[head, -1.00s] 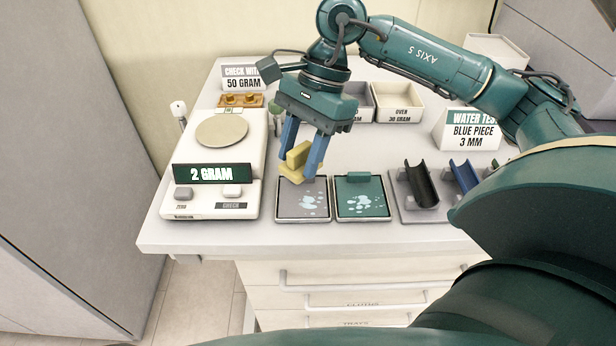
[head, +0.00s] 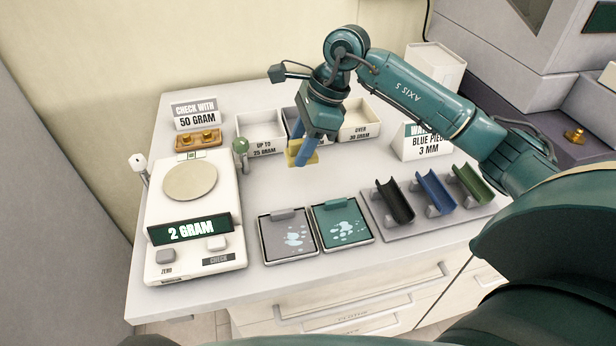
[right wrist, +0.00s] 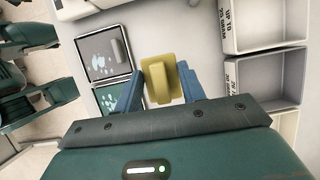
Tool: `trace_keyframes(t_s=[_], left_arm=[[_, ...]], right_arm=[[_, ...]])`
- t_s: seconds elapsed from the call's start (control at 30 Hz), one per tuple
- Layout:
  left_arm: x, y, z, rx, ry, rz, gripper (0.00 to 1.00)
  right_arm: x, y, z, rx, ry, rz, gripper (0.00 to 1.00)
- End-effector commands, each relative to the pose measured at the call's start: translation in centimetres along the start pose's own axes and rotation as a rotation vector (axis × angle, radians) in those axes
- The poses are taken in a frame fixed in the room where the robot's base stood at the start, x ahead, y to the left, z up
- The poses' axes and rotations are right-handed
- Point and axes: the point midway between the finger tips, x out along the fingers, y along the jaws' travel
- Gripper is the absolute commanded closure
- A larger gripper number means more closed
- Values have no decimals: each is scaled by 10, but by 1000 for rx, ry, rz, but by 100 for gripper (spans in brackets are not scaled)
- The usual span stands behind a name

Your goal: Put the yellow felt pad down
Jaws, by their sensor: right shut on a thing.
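The yellow felt pad (head: 297,153) is held between the blue fingers of my right gripper (head: 303,152), above the table between the wet trays and the row of open bins. In the right wrist view the pad (right wrist: 159,84) sits between both fingertips of the right gripper (right wrist: 170,82), with table surface around it. I cannot tell its exact height above the table. My left gripper is in neither view.
A scale (head: 190,225) reading 2 GRAM stands at left. A grey tray (head: 288,252) and a green tray (head: 340,248) with splashes lie in front, beside black, blue and green cradles (head: 436,193). Open bins, one marked up to 25 gram (head: 262,146), stand behind. The table between is clear.

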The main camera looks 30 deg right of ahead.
Motion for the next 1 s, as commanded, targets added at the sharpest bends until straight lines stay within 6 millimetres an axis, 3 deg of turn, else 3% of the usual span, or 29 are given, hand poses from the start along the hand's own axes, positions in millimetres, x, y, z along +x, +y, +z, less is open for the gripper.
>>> trace_keyframes(t_s=[0.13, 0.6, 0.97, 1.0], left_arm=[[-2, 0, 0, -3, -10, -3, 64], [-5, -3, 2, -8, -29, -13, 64], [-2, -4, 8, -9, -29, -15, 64], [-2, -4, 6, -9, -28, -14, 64]], right_arm=[[26, 2, -11, 1, 0, 5, 85], [73, 4, -30, 0, -1, 2, 85], [79, 3, -32, -3, 0, 0, 85], [78, 3, -32, -2, 0, 0, 58]])
